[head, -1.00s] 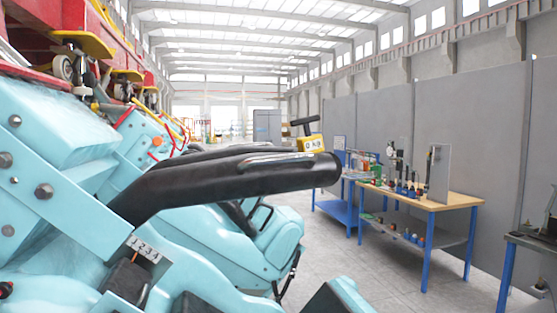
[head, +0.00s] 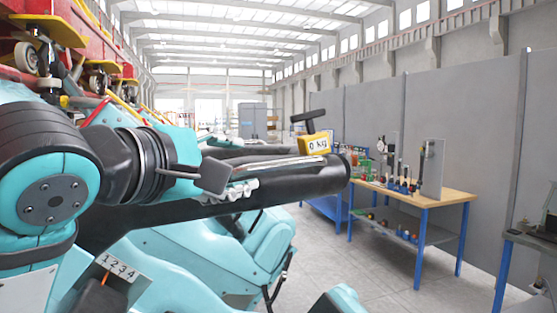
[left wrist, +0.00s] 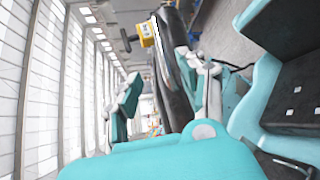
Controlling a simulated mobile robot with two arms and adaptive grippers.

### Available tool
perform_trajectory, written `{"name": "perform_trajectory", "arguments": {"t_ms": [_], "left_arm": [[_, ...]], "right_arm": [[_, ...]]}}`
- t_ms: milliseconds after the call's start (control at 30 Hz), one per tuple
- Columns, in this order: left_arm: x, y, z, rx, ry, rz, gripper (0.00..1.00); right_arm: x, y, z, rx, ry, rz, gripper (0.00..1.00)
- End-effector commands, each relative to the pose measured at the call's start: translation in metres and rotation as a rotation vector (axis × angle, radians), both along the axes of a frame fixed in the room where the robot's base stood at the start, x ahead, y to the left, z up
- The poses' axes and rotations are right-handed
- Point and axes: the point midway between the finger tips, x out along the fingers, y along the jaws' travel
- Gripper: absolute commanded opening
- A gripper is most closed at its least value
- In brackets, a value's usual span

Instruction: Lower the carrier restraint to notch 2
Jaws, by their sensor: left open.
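The carrier restraint (head: 300,182) is a thick black padded bar running from the seat to the right, with a silver grab rail (head: 285,163) along its top. It also shows in the left wrist view (left wrist: 174,75). A yellow gauge (head: 314,145) reading 0 kg, with a black T-handle, sits at its far end. A white notch scale (head: 117,267) marked 1 to 4 has an orange pointer (head: 105,278) below its low numbers; the exact notch is unclear. My left gripper (head: 236,186) is open beside the bar in the picture; contact is unclear. It also shows in the left wrist view (left wrist: 165,88).
Light blue seats (head: 195,255) stand below and behind the bar. A red train structure with wheels (head: 28,58) is at upper left. A workbench (head: 425,193) with tools stands to the right by a grey wall. The floor between is clear.

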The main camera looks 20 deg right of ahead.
Motion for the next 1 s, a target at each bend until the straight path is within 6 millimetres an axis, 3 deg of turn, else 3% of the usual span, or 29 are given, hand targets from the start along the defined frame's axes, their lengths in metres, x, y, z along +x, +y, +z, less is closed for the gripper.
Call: {"name": "perform_trajectory", "arguments": {"t_ms": [100, 200, 300, 500, 600, 1000], "left_arm": [[0.02, -0.017, -0.001, 0.003, 0.007, 0.003, 0.42], [0.036, -0.032, -0.004, 0.004, 0.007, 0.003, 0.42], [0.052, -0.047, -0.007, 0.004, 0.005, 0.003, 0.42], [0.081, -0.075, -0.012, 0.003, 0.004, 0.002, 0.42], [0.093, -0.086, -0.015, 0.002, 0.005, 0.002, 0.42], [0.108, -0.101, -0.022, 0.001, 0.001, 0.002, 0.42]], "right_arm": [[-0.032, -0.002, 0.013, -0.004, 0.048, 0.001, 0.4], [-0.044, -0.002, 0.021, -0.005, 0.064, 0.001, 0.4], [-0.038, -0.002, 0.03, -0.004, 0.055, 0.001, 0.4], [0.003, 0.001, 0.051, 0.003, -0.009, 0.002, 0.4], [0.01, 0.002, 0.058, 0.004, -0.019, 0.002, 0.4], [-0.022, 0.0, 0.061, -0.001, 0.033, 0.002, 0.4]]}}
